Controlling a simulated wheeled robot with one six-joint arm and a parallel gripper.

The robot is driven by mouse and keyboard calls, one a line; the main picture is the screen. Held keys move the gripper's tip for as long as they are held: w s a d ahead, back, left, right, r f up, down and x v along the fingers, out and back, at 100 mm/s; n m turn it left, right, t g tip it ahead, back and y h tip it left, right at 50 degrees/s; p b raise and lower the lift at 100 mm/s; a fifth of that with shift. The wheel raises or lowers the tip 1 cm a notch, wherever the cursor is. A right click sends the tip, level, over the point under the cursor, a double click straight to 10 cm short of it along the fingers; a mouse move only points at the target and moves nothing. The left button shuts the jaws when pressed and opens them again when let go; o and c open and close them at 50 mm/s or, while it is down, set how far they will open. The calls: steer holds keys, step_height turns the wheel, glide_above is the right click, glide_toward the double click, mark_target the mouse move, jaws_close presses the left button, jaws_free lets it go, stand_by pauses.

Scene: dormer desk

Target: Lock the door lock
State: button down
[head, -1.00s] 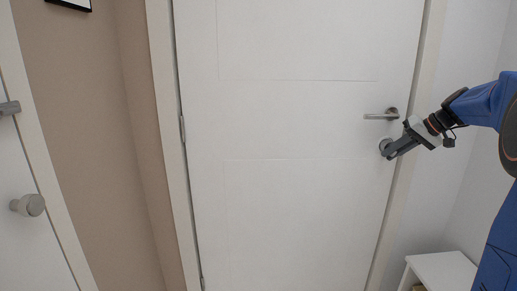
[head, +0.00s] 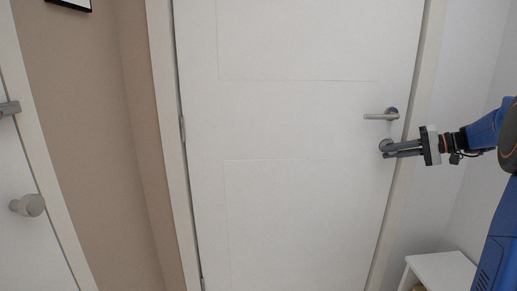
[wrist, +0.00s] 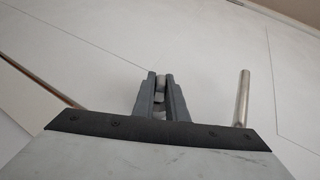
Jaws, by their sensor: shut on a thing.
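The white door (head: 290,200) appears closed in its frame. The door lock (head: 383,144) is a small round metal piece near the door's right edge, below the lever handle (head: 391,113). My gripper (head: 388,153) reaches in from the right, nearly level, with its fingertips at the lock. In the wrist view, my gripper (wrist: 160,80) is shut on the silver turn piece of the lock (wrist: 160,98), which shows between the two grey fingers. The fingers hide much of the lock, so I cannot tell its turned position. The lever handle also shows in the wrist view (wrist: 242,97).
A low white shelf unit (head: 440,270) stands at the lower right, close to my arm. Another white door with a round knob (head: 28,205) is at the far left, beyond a beige wall (head: 85,120). The door's front is otherwise clear.

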steer(key=y, duration=0.1)
steer(key=m+t+y, duration=0.1)
steer(key=y, duration=0.1)
steer(key=shift+w+d+r+m, duration=0.1)
steer(key=shift+w+r+m, duration=0.05)
steer(key=shift+m, duration=0.15)
steer(key=c, duration=1.7)
jaws_free()
steer(key=shift+r, duration=0.1)
